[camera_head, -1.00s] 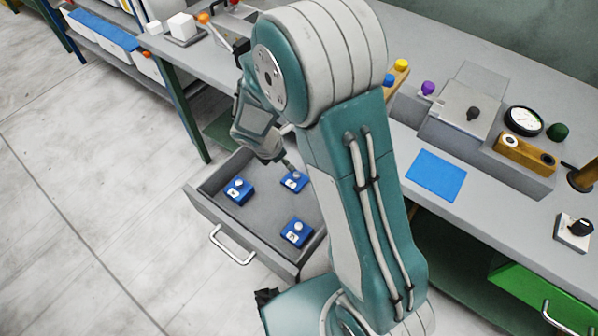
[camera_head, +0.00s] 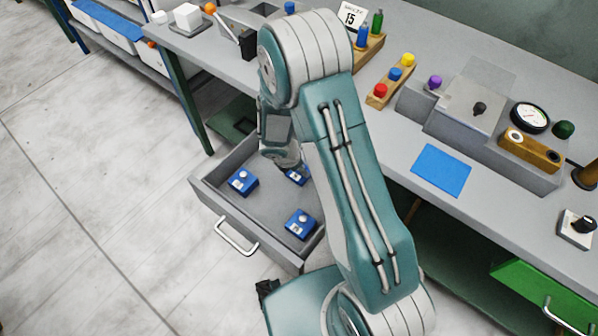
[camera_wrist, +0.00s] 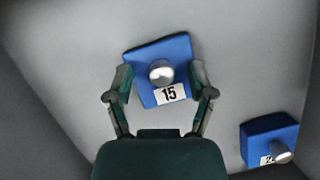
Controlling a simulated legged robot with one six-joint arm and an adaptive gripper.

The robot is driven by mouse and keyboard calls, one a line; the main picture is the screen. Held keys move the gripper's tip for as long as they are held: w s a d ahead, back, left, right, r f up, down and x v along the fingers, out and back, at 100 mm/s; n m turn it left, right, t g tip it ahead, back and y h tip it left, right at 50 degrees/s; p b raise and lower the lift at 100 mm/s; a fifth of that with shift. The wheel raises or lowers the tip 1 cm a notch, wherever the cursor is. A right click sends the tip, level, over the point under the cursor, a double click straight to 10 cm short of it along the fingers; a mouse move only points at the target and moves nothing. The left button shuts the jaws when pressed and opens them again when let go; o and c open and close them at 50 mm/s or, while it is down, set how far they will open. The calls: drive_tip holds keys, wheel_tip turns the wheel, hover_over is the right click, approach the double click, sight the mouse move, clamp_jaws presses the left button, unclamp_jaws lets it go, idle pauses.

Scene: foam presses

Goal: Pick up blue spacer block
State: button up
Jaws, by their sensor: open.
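Several blue spacer blocks with silver knobs and number labels lie in an open grey drawer (camera_head: 262,217). One blue block labelled 15 (camera_wrist: 172,50) is between the two fingers of my gripper (camera_wrist: 163,82) in the wrist view. The fingers are open, one on each side of its knob; whether they touch it I cannot tell. In the head view this block (camera_head: 295,179) is at the drawer's back, partly hidden by my arm. Another block (camera_head: 242,181) lies at the left and another (camera_head: 300,224) nearer the front. A second block (camera_wrist: 269,141) shows at lower right in the wrist view.
The drawer walls stand close around the blocks. The workbench above holds a blue mat (camera_head: 441,170), a gauge (camera_head: 529,118), a wooden holder with coloured knobs (camera_head: 391,82), and a card reading 15 (camera_head: 351,19). The floor at left is clear.

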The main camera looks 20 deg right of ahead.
clamp_jaws()
drive_tip(key=shift+s+d, duration=0.1)
